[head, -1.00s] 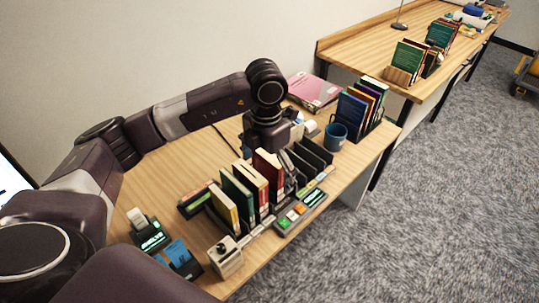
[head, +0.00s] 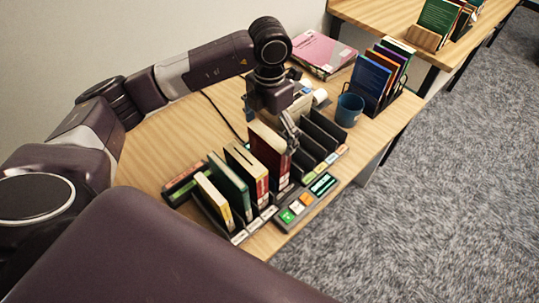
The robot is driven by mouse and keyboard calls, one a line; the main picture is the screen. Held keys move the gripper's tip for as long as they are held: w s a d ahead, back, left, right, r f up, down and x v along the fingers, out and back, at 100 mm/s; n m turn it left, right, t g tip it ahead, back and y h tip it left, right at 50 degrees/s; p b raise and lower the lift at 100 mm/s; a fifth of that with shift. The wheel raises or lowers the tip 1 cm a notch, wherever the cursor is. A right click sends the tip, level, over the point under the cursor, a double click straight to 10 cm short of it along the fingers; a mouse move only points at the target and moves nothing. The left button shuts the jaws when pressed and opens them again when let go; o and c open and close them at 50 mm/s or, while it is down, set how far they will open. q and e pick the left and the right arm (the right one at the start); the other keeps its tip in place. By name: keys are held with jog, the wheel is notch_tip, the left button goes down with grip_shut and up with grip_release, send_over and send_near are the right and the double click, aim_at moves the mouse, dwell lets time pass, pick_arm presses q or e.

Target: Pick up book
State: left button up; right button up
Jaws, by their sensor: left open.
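Several books stand upright in a dark slotted rack (head: 240,236) on the wooden table. From left to right they are a yellow one (head: 212,199), a green one (head: 229,186), a dark red one with a cream cover (head: 247,172) and a taller red one (head: 269,153). My left gripper (head: 289,140) points down at the right side of the tall red book, by its upper edge. It is open; I cannot tell whether a finger touches that book. The gripper's far side is hidden. My right gripper is out of view.
Empty black slots (head: 321,135) lie right of the books. A button panel (head: 306,200) sits in front. Another table (head: 385,14) is at the back right.

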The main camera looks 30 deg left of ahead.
aim_at(269, 158)
pick_arm(q)
jog(key=shift+s+f+p, duration=0.2)
jog(key=shift+f+p, duration=0.2)
jog(key=shift+f, duration=0.45)
notch_tip(269, 158, down, 4)
jog(key=shift+d+f+p, duration=0.1)
jog(key=shift+f+p, duration=0.15)
jog(key=shift+p, duration=0.85)
jog(key=shift+f, duration=0.35)
jog(key=shift+c, duration=0.4)
jog(key=shift+r, duration=0.1)
jog(key=c, duration=1.4)
jog(key=shift+o, duration=0.2)
